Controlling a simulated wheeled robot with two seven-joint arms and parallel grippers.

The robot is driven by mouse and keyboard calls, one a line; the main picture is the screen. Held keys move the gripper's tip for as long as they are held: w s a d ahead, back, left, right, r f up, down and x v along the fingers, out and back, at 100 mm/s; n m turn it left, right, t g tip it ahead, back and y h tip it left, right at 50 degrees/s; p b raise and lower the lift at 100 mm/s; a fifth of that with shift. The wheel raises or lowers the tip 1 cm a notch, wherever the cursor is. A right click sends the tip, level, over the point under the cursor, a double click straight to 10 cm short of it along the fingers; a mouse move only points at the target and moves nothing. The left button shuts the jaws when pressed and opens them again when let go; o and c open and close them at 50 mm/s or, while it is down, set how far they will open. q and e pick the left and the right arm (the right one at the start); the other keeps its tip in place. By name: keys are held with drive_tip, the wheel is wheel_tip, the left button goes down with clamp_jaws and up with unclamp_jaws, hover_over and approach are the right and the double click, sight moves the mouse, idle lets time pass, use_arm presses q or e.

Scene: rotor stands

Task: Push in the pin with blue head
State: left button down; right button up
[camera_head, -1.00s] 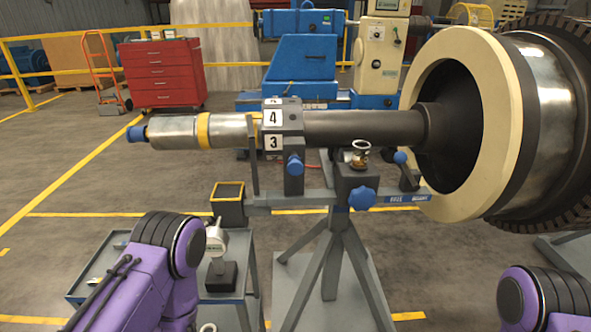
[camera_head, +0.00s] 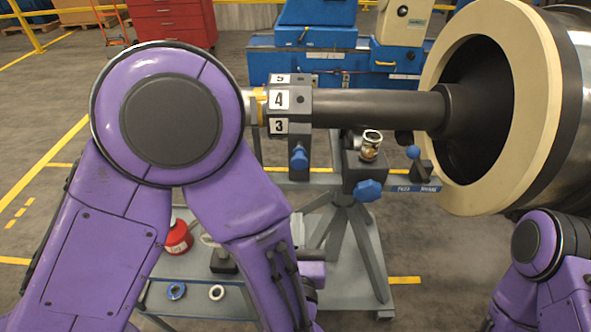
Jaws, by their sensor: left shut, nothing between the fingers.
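Three blue heads show on the rotor stand (camera_head: 352,170). One blue knob (camera_head: 299,157) sits under the block marked 3 and 4, one blue star knob (camera_head: 368,190) is on the front of the dark block, and one blue ball head (camera_head: 413,152) tops the small bracket at the right. I cannot tell for sure which is the pin. My left arm fills the left of the view. Part of my left gripper (camera_head: 313,272) seems to show low behind the forearm, below and apart from the stand's heads; its fingertips are hidden. My right gripper is out of view.
The dark shaft (camera_head: 370,108) runs right to the large cream-rimmed rotor (camera_head: 455,195). A small brass-and-glass cup (camera_head: 371,145) stands on the dark block. A grey cart (camera_head: 195,299) with a red container (camera_head: 178,238) and rings (camera_head: 217,293) is below. Floor is free right of the stand.

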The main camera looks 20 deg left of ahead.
sight(300, 165)
use_arm(q)
drive_tip(key=x, duration=0.4)
drive_tip(key=b+x, duration=0.1)
drive_tip(key=x, duration=0.3)
drive_tip(key=b+x, duration=0.1)
drive_tip(key=x, duration=0.3)
drive_tip(key=shift+w+d, duration=0.15)
drive_tip(key=shift+w, duration=0.3)
drive_tip(key=shift+w+f, duration=0.1)
drive_tip(key=shift+w, duration=0.25)
